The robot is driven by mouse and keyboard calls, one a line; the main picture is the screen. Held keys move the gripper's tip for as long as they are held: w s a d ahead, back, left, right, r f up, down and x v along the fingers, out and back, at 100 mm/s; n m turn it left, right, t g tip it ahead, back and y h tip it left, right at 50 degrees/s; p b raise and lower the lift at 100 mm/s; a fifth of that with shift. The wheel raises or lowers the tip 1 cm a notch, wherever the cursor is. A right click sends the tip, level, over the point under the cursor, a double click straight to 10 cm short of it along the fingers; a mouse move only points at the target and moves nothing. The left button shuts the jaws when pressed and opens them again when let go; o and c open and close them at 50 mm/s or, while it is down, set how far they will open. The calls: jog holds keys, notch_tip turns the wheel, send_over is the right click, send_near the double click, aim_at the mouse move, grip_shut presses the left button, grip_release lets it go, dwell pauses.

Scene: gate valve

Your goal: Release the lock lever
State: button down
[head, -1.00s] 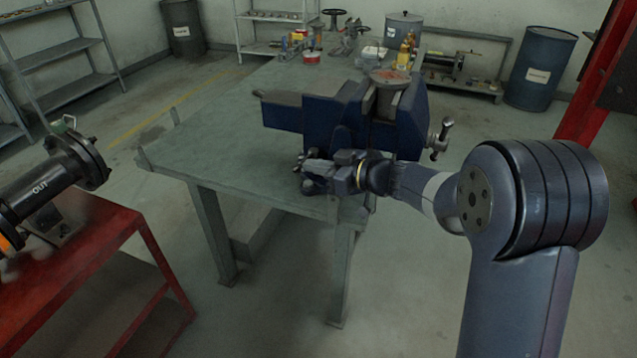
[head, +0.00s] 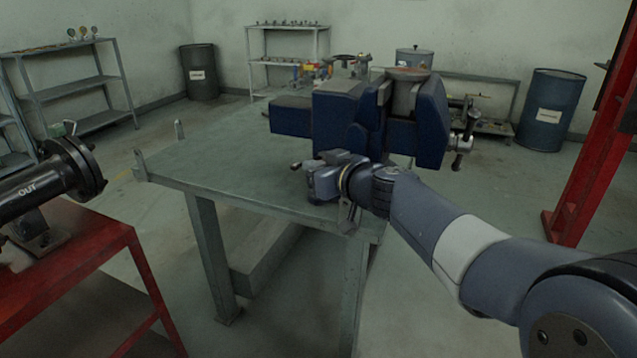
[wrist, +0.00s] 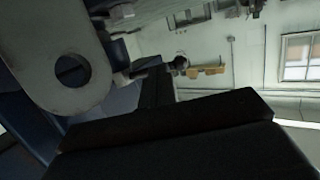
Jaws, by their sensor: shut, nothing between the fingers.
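A large blue bench vise (head: 350,115) stands on the grey-green table near its right end, with a metal crank handle (head: 462,135) at its right. My gripper (head: 308,182) is low in front of the vise, close to the table's front right corner. It is shut, with nothing visible held. A small dark knob-like piece shows at the gripper's left; I cannot tell whether it is the lock lever or part of the gripper. In the wrist view, my dark gripper (wrist: 165,118) is close below a pale plate with a round hole (wrist: 72,70). I cannot make out the lock lever clearly.
The table (head: 215,160) has upright tabs at its left corners and is clear on its left half. A red stand (head: 85,250) with a black flanged pipe (head: 55,175) is at left.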

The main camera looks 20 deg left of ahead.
aim_at(300, 163)
jog(key=shift+a+f+m+t+h+b, duration=0.1)
jog(key=shift+a+m+t+h+b, duration=0.55)
jog(key=shift+m+t+h+b, duration=0.2)
jog(key=m+t+h+p, duration=0.1)
jog(key=p, duration=0.2)
jog(key=a+m+t+h+p, duration=0.1)
jog(key=m+h+p, duration=0.1)
jog(key=p, duration=0.1)
jog(key=w+a+r+m+t+h+p, duration=0.1)
jog(key=p, duration=0.2)
jog(key=shift+m+t+h, duration=0.25)
jog(key=shift+h, duration=0.1)
jog(key=p, duration=0.1)
jog(key=m+h+p, duration=0.1)
jog(key=p, duration=0.1)
jog(key=shift+w+a+t, duration=0.1)
jog(key=shift+a+t, duration=0.2)
jog(key=shift+w+a+f+h+p, duration=0.2)
jog(key=shift+w+a+h+p, duration=0.1)
jog(key=shift+p, duration=0.85)
jog(key=shift+w+a+f+p, duration=0.15)
jog(key=shift+w+a+p, duration=0.15)
jog(key=shift+p, duration=0.55)
jog(key=shift+d, duration=0.1)
